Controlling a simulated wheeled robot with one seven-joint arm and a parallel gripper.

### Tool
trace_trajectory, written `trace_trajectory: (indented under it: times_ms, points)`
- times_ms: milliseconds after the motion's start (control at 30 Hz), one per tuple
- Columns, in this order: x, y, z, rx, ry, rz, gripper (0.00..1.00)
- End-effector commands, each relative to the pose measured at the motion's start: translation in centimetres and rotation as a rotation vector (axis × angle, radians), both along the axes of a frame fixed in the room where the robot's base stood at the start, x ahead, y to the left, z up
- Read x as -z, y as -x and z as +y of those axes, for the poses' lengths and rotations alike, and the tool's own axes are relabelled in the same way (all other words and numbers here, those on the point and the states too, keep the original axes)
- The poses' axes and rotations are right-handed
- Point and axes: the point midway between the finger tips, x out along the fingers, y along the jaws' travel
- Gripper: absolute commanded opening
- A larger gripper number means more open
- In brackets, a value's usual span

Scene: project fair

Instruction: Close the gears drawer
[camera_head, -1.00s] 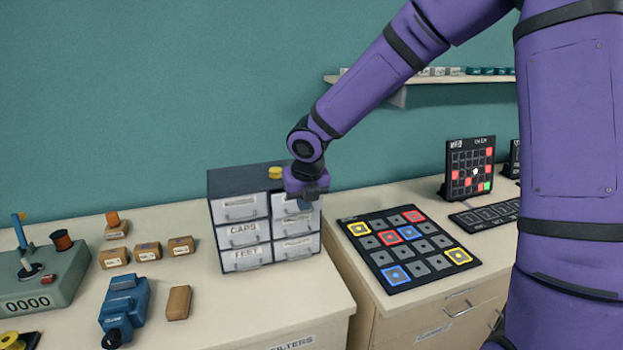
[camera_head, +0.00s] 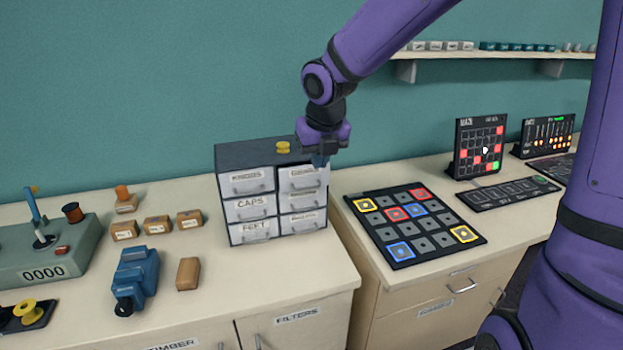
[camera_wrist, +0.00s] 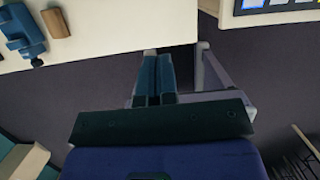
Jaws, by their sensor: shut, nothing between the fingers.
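The left column reads KNOBS, CAPS and FEET. The top right drawer (camera_head: 303,181) has a label partly covered by my gripper and unreadable; I cannot tell which drawer is labelled gears. My gripper (camera_head: 321,160) is at the cabinet's top right corner, pointing down, by the upper edge of that drawer; contact is unclear. In the wrist view its teal fingers (camera_wrist: 153,78) are together and empty, beside a grey frame-like part (camera_wrist: 212,72).
A blue device (camera_head: 136,278), a brown block (camera_head: 188,273) and small boxes (camera_head: 158,224) lie to the left. A button pad (camera_head: 413,226) lies right of the cabinet. The counter in front of the cabinet is clear.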

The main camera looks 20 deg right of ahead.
Motion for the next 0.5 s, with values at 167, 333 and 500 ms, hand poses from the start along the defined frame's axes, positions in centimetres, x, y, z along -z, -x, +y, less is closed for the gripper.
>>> trace_trajectory:
  times_ms: [167, 333, 500]
  points:
    - [-0.2, 0.7, -0.1, 0.002, -0.006, -0.009, 0.00]
    - [0.7, 0.5, -0.2, 0.001, -0.007, -0.006, 0.00]
    - [3.0, -0.2, -0.1, 0.001, -0.009, -0.006, 0.00]
